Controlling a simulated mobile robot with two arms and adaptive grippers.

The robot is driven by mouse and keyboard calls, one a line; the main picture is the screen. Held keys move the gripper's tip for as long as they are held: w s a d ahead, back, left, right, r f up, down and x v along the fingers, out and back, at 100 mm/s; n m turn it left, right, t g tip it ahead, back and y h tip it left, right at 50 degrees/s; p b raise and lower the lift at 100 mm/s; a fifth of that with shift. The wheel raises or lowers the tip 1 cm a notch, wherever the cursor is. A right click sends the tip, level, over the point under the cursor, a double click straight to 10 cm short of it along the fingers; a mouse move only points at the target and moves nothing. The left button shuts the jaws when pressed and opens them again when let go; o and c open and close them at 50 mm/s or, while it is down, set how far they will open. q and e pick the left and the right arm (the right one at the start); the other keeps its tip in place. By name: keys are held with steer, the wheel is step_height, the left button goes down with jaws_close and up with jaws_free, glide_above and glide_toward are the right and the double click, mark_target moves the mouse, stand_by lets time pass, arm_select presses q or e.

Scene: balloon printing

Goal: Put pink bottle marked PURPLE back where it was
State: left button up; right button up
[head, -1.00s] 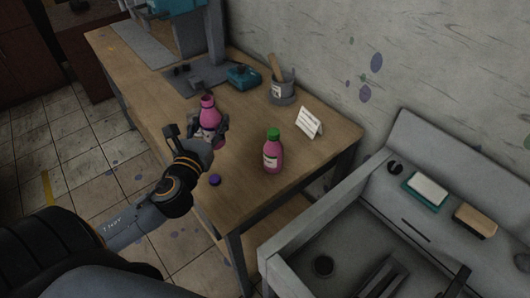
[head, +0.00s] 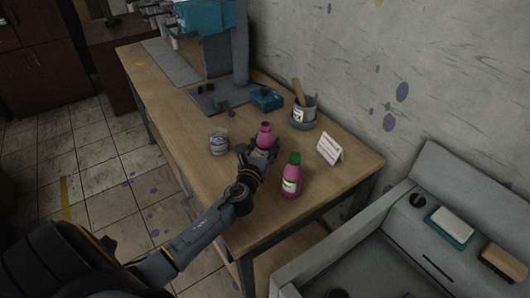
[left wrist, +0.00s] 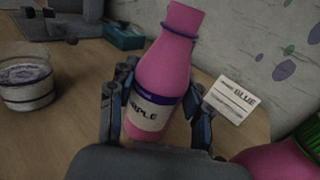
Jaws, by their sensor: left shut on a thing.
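The pink bottle marked PURPLE (head: 264,135) is in my left gripper (head: 262,148), near the wall side of the wooden table and beside the green-capped bottle. In the left wrist view the bottle (left wrist: 164,72) fills the middle, uncapped and slightly tilted in the picture, its label partly readable as "RPLE". The fingers of my left gripper (left wrist: 155,112) close on both sides of it. I cannot tell whether its base touches the table. My right gripper is not in view.
A pink bottle with a green cap (head: 292,178) stands close by. A white card (head: 329,150), reading BLUE in the left wrist view, stands behind. A clear cup (head: 219,142) is left of the gripper. A grey pot (head: 304,113) stands at the back. A sink (head: 345,262) is at right.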

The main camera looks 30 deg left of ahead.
mark_target(263, 156)
arm_select(q)
step_height(263, 156, down, 3)
steer(key=shift+r+b, duration=0.2)
steer(key=shift+b, duration=0.15)
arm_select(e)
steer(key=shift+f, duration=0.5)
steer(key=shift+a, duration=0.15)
arm_select(q)
steer(key=o, duration=0.9)
steer(key=shift+s+f, duration=0.1)
steer(key=shift+f, duration=0.1)
steer(key=o, duration=0.4)
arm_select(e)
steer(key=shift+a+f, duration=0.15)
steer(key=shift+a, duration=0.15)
arm_select(q)
steer(key=shift+r, duration=0.1)
